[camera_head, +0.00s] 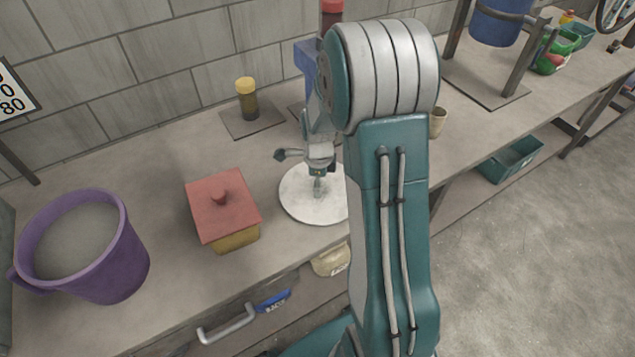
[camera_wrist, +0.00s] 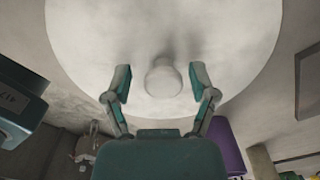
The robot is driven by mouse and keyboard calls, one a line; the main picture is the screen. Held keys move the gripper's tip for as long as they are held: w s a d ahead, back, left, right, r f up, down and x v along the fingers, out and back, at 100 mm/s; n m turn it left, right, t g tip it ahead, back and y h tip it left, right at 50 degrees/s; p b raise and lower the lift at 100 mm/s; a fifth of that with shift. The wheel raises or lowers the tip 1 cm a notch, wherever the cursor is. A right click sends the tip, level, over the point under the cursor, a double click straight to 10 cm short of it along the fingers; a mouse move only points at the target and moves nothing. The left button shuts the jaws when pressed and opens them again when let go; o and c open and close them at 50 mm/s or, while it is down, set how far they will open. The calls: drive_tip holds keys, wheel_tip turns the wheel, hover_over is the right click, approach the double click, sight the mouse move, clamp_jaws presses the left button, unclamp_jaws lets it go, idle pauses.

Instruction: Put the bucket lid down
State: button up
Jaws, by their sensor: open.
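The bucket lid (camera_head: 300,205) is a round white disc that appears to lie flat on the counter, partly behind my arm in the head view. In the wrist view the lid (camera_wrist: 85,40) fills the upper middle, with its pale round knob (camera_wrist: 163,77) near the centre. My gripper (camera_wrist: 162,82) is open, with one finger on each side of the knob and a gap to it on both sides. In the head view my gripper (camera_head: 317,183) is right above the lid's middle. The purple bucket (camera_head: 118,268) stands upright and uncovered at the left.
A red-lidded yellow box (camera_head: 222,205) sits between the bucket and the lid. Behind are a yellow-capped jar (camera_head: 247,100) on a plate and a small beige cup (camera_head: 438,120). The counter's front edge is close, with a drawer handle (camera_head: 227,324) below.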

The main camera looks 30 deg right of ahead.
wheel_tip(320, 180, up, 12)
drive_tip(key=s+a+r+n+t, duration=0.2)
drive_tip(key=s+a+r+n, duration=0.4)
drive_tip(key=s+n, duration=0.3)
drive_tip(key=s+a+r+n+t, duration=0.3)
drive_tip(key=s+a+r+n, duration=0.3)
drive_tip(key=s+n, duration=0.4)
drive_tip(key=n, duration=0.5)
drive_tip(key=shift+a+r+n+t, duration=0.2)
drive_tip(key=shift+n+t, duration=0.1)
drive_tip(key=shift+n, duration=0.1)
drive_tip(key=shift+s+a, duration=0.1)
drive_tip(key=shift+a, duration=0.05)
